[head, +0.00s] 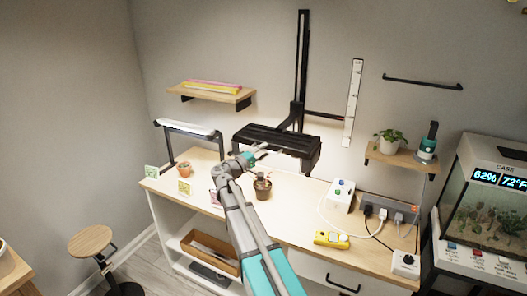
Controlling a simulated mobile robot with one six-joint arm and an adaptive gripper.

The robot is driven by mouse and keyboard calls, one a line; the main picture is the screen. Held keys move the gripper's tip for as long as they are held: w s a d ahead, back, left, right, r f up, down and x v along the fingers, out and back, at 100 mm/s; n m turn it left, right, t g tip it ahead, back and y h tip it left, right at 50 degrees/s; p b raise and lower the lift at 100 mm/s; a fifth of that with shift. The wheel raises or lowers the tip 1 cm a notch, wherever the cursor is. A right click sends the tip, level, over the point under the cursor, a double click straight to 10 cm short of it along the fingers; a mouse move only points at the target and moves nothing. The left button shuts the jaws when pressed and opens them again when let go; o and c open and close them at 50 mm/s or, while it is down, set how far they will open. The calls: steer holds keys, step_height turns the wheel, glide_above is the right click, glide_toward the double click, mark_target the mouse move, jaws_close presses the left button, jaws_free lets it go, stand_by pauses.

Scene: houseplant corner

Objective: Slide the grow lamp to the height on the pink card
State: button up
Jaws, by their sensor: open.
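The grow lamp (278,141) is a wide black ribbed panel on a black vertical rail (303,60) on the back wall, above the table. A thin black bar (325,117) reaches from its carriage to a white scale strip (353,103) on the wall, meeting it in the lower half. The pink card (214,199) stands near the table's front edge, partly hidden by my arm; its marking is unreadable. My gripper (264,148) is open, in front of the lamp's lower left part; its fingers are small, and I cannot tell if they touch it.
A potted seedling (262,190) stands just right of my arm. Green (151,172) and yellow (184,188) cards and a small terracotta pot (184,169) are left. A white box (340,195), power strip (388,209) and yellow device (331,240) with cables occupy the right.

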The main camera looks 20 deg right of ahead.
steer(key=shift+d, duration=0.1)
jaws_close()
stand_by(0.3)
step_height(320, 180, down, 10)
steer(key=b, duration=1)
steer(key=shift+f+b, duration=0.15)
steer(key=shift+b, duration=0.15)
steer(key=shift+s, duration=0.1)
jaws_free()
steer(key=shift+f, duration=0.1)
